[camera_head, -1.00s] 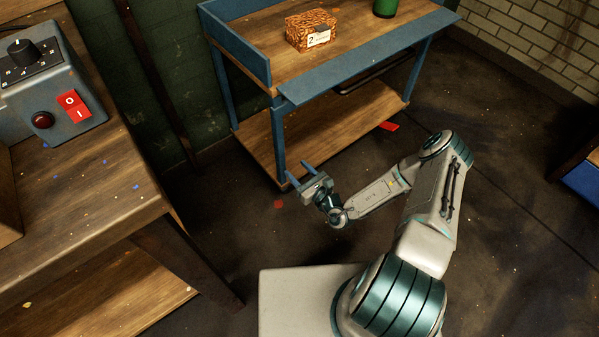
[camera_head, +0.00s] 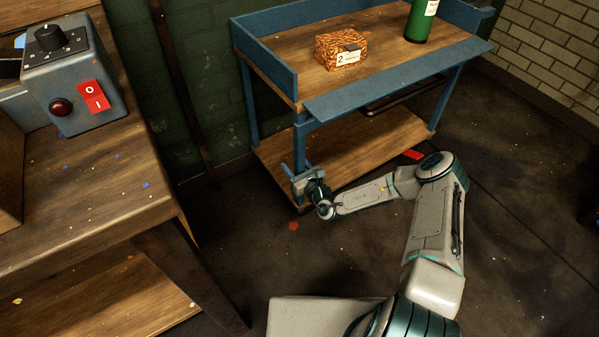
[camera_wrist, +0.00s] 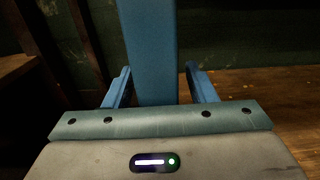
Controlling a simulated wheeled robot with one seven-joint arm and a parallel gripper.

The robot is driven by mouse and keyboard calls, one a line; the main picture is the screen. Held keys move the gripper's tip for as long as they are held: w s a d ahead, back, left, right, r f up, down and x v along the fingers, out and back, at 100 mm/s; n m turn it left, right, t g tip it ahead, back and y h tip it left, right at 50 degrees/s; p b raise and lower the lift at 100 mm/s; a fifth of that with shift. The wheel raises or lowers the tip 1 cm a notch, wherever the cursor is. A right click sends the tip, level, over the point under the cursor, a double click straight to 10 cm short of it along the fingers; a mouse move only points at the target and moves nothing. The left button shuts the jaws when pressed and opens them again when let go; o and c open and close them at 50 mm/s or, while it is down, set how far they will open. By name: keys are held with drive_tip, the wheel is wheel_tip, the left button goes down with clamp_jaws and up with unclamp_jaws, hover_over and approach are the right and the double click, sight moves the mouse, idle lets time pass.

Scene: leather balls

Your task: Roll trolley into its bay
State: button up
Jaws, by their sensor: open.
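The trolley (camera_head: 395,82) is a blue metal frame with a wooden top shelf and a wooden lower shelf (camera_head: 350,150). It stands on the dark floor against the green wall. My gripper (camera_head: 291,171) is open at the trolley's near left leg (camera_head: 300,143), below the top shelf. In the wrist view the blue leg (camera_wrist: 150,50) stands upright between my two open fingers (camera_wrist: 157,75), with a gap visible on the right. I cannot tell whether a finger touches it. No marked bay is clearly visible.
A patterned box (camera_head: 341,52) and a green bottle (camera_head: 421,20) stand on the trolley's top. A wooden workbench (camera_head: 90,195) with a grey switch box (camera_head: 75,85) is close on the left. Red marks (camera_head: 293,226) lie on the floor. Open floor extends right.

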clamp_jaws()
idle(1.5)
